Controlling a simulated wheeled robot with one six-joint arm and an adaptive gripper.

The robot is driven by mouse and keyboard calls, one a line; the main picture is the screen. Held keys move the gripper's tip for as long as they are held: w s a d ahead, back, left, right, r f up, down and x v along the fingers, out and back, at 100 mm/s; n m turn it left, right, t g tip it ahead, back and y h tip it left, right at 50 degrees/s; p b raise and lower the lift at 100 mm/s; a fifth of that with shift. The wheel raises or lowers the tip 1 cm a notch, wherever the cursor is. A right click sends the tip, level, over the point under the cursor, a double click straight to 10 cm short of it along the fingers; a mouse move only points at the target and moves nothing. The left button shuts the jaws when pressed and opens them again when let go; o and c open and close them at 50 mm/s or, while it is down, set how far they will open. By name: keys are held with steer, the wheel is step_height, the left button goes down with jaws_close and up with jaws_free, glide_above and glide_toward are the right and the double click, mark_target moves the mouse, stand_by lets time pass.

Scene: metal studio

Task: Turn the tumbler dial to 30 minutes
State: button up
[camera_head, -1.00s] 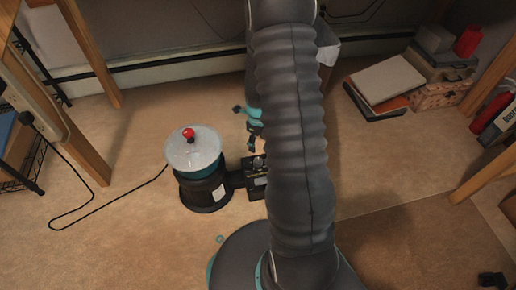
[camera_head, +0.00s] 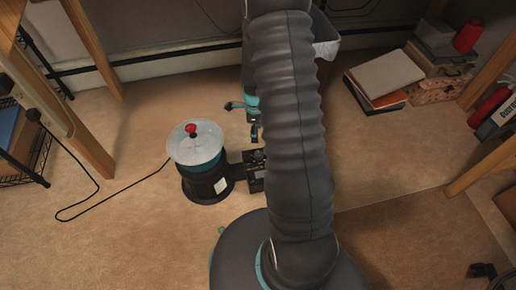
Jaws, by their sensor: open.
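The tumbler (camera_head: 203,172) stands upright on the floor left of my arm. It has a dark round body, a pale translucent lid (camera_head: 194,143) and a red knob on top. Its black control box (camera_head: 253,178) is attached on the right side, and my arm hides part of it. A small dark dial (camera_head: 258,156) shows on top of the box, but its markings are too small to read. My gripper (camera_head: 248,122) has teal fingers and is open and empty. It is just above the dial in the picture, partly hidden by my arm; I cannot tell whether it touches the dial.
A black cord (camera_head: 98,187) runs over the floor from the tumbler to a power strip at left. A wooden leg (camera_head: 93,50) stands at upper left. Books (camera_head: 384,75) and boxes lie at upper right. The floor left of the tumbler is mostly clear.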

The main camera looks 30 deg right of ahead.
mark_target(258, 154)
steer(key=f+n, duration=0.3)
steer(key=f, duration=0.1)
steer(key=f+n+b, duration=0.1)
steer(key=f+n, duration=0.2)
steer(key=f, duration=0.2)
steer(key=f+n, duration=0.3)
steer(key=f, duration=0.1)
steer(key=shift+s+d+f+n+b, duration=0.2)
steer(key=shift+s+f+n+b, duration=0.1)
steer(key=shift+s+b, duration=0.1)
